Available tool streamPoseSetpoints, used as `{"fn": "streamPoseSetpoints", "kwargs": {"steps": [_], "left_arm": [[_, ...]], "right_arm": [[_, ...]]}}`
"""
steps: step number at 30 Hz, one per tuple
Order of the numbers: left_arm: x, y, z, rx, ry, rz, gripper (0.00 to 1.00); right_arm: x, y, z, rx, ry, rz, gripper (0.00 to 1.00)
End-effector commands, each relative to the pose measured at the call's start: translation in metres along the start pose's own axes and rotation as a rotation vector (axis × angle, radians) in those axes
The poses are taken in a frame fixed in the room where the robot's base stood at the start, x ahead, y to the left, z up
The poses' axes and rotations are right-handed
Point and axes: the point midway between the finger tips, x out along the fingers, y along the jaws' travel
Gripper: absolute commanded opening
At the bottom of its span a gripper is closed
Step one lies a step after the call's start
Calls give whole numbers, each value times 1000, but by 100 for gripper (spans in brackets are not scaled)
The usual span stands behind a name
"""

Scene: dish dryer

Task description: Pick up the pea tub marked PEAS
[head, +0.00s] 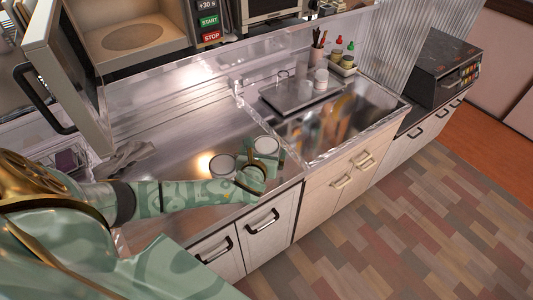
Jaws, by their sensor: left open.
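Two round tubs with pale lids stand side by side on the steel counter. One tub (222,166) is on the left and the other tub (266,146) is on the right, a little farther back. No lettering is readable on either, so I cannot tell which is marked PEAS. My left gripper (262,168) is open at the counter's front edge, right beside the tubs. Its green fingers cover part of the right tub's side. I cannot tell whether a finger touches it. My right gripper is not in view.
A steel sink (345,118) lies to the right, with a tray (292,98) bridging it and white cups (320,78) there. An open microwave door (62,70) hangs over the counter's left. The middle counter is clear.

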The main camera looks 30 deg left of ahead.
Motion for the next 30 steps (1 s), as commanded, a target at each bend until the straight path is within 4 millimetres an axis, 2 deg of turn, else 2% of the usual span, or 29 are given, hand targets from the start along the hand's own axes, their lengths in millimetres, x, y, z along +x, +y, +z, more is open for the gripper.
{"fn": "streamPoseSetpoints", "kwargs": {"steps": [3,7,16,17,21,22,30], "left_arm": [[22,-1,-5,0,-1,2,100],[41,-1,-6,0,1,2,100],[47,-1,-3,-1,1,0,100],[47,-1,-3,-1,1,0,94],[46,-1,-3,-1,1,0,56],[46,-1,-3,-1,1,0,49],[46,-1,-2,-1,0,0,49]], "right_arm": [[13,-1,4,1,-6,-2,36],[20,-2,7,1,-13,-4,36],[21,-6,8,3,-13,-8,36],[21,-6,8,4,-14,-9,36],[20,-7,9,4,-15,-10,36],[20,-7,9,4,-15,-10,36],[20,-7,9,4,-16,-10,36]]}}
